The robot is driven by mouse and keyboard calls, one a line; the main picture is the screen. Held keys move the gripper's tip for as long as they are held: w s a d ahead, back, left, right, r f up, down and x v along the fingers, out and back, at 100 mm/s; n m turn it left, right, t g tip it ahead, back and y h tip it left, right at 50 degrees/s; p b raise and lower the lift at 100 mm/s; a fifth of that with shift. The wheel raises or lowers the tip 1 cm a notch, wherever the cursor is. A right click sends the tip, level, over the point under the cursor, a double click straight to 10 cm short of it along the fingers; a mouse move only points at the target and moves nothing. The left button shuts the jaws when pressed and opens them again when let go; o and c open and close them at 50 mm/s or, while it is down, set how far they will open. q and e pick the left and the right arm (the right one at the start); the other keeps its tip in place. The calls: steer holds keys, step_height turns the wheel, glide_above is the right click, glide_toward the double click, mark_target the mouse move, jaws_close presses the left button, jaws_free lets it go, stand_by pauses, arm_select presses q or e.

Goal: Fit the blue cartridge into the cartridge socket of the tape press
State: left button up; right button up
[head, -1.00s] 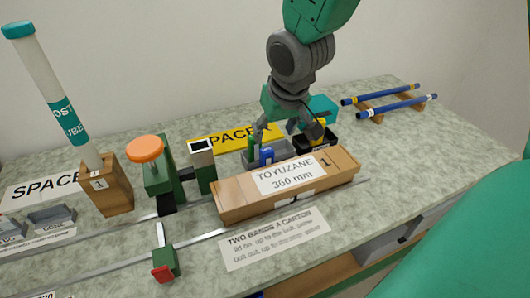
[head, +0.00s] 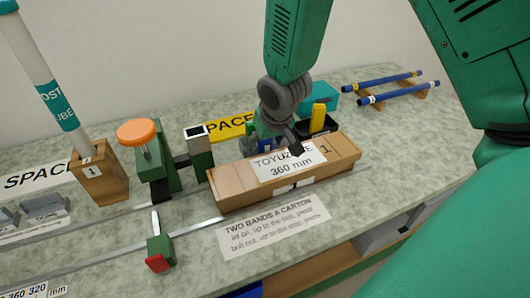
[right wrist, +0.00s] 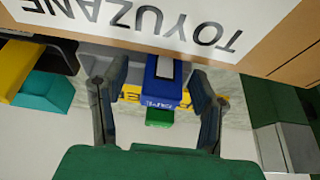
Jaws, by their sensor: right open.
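The blue cartridge (right wrist: 165,82), with a white label, stands in a grey bin (right wrist: 97,53) behind the carton. In the head view only a bit of its blue (head: 265,147) shows behind my right gripper (head: 272,143). In the right wrist view my right gripper (right wrist: 158,72) is open, with one finger on each side of the cartridge and gaps between. The tape press (head: 155,160) is green with an orange knob. A green post with a square opening on top (head: 200,140), seemingly the cartridge socket, stands beside it. My left gripper is not in view.
A long brown carton (head: 230,188) labelled TOYUZANE lies just in front of the bin. A black bin with a yellow block (head: 318,118) and a teal box (head: 320,95) stand right of the gripper. Blue rods (head: 390,90) lie on a rack at the back right.

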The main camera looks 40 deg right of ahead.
steer(key=shift+w+d+f, duration=0.1)
steer(key=shift+w+f, duration=0.1)
steer(key=shift+f, duration=0.35)
steer(key=shift+r, duration=0.1)
steer(key=shift+a, duration=0.25)
jaws_close()
